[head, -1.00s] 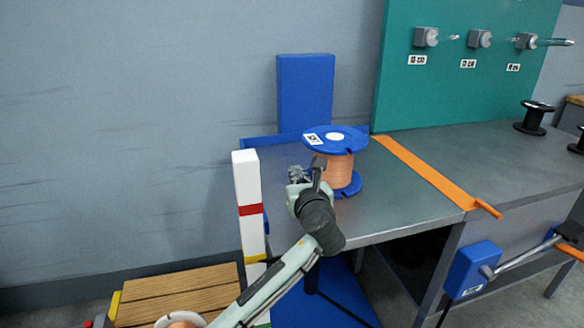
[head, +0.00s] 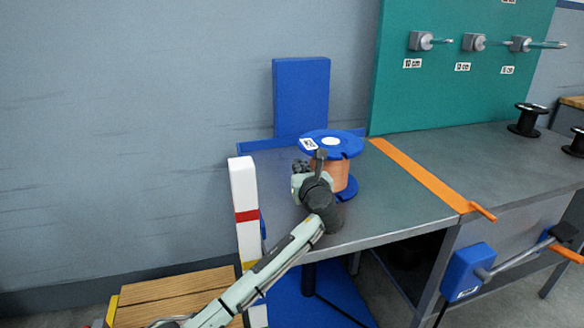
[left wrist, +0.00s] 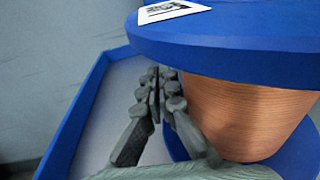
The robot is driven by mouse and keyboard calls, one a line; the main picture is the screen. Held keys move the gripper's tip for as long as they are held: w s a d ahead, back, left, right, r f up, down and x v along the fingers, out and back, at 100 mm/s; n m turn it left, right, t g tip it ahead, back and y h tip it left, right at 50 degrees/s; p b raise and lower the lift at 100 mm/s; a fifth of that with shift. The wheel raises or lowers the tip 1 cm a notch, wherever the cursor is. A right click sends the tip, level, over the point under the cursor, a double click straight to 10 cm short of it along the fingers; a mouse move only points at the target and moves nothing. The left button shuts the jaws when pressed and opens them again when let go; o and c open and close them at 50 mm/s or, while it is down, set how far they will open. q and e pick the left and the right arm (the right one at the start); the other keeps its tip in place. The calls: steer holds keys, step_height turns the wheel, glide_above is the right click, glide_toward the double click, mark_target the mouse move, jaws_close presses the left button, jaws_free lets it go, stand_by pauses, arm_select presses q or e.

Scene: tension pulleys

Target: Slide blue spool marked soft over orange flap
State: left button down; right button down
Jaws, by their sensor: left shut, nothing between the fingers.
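A blue spool (head: 335,144) wound with copper-coloured wire stands upright on the metal table, left of the orange flap. A small white label lies on its top flange; its writing is too small to read. The orange flap (head: 425,179) is a flat strip running across the table top. My left gripper (head: 309,164) is at the spool's left side. In the left wrist view its fingers (left wrist: 158,76) are together and empty, beside the copper winding (left wrist: 240,115) and just below the top flange's edge. Whether they touch the spool is unclear. My right gripper is not in view.
A blue raised border (head: 262,146) and an upright blue panel (head: 301,97) bound the table's back left. A white post with a red band (head: 244,198) stands at the left. Black spools (head: 527,121) stand far right. The table beyond the flap is mostly clear.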

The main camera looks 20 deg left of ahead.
arm_select(q)
steer(key=shift+w+d+b, duration=0.1)
steer(key=shift+w+d, duration=0.35)
steer(key=shift+d, duration=0.3)
steer(key=shift+w+d+b, duration=0.15)
steer(key=shift+w+d, duration=0.35)
steer(key=shift+d, duration=0.2)
steer(key=shift+w+d+b, duration=0.1)
steer(key=shift+w+d, duration=0.35)
steer(key=shift+d, duration=0.3)
steer(key=shift+w+d+b, duration=0.25)
steer(key=shift+w+d, duration=0.2)
steer(key=shift+d, duration=0.15)
steer(key=shift+w+d+b, duration=0.25)
steer(key=shift+w+d, duration=0.15)
steer(key=shift+d, duration=0.2)
steer(key=shift+w+d+f+b, duration=0.1)
steer(key=shift+w+d+b, duration=0.5)
steer(key=shift+d, duration=0.25)
steer(key=shift+w+d+b, duration=0.45)
steer(key=shift+w+d, duration=0.1)
steer(key=shift+d, duration=0.25)
steer(key=shift+w+d, duration=0.3)
steer(key=shift+d, duration=0.15)
